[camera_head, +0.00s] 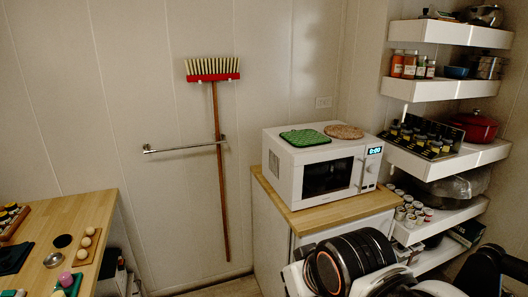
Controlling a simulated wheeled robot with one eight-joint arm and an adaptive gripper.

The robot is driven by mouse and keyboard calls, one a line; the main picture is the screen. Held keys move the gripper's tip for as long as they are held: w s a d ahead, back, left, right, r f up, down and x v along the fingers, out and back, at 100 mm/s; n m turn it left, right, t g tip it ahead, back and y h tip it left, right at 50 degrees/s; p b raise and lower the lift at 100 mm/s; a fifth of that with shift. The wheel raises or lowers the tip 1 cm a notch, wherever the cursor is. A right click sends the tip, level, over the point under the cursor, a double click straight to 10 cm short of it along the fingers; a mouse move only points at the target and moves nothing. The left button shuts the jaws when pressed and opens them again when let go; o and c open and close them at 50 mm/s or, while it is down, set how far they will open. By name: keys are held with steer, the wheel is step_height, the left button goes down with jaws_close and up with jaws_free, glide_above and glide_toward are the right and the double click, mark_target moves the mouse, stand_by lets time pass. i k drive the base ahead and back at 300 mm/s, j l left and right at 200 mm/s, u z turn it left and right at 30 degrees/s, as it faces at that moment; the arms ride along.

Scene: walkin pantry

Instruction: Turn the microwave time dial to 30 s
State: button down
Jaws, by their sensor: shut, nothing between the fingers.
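The white microwave (296,190) stands on a wooden-topped cabinet right of centre, its door and dark window facing front right. On the right of its front is a control panel with a small lit display (375,150), whose digits look like 0:00. Small controls sit below the display, but the time dial's setting is too small to read. A vertical handle runs beside the panel. My arm's dark and white links fill the lower right, in front of the cabinet. I cannot make out my gripper's fingers in this view.
A green pot holder (305,138) and a brown round trivet (343,131) lie on the microwave. Shelves (450,166) with jars and a red pot (474,127) stand to the right. A broom (220,160) and a towel bar (180,148) are on the wall. A wooden table (82,212) stands left.

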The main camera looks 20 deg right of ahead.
mark_target(373, 168)
steer(key=z, duration=1.25)
steer(key=i+l, duration=0.1)
steer(key=i, duration=0.35)
steer(key=i+l, duration=0.15)
steer(key=i, duration=0.45)
steer(key=u, duration=0.1)
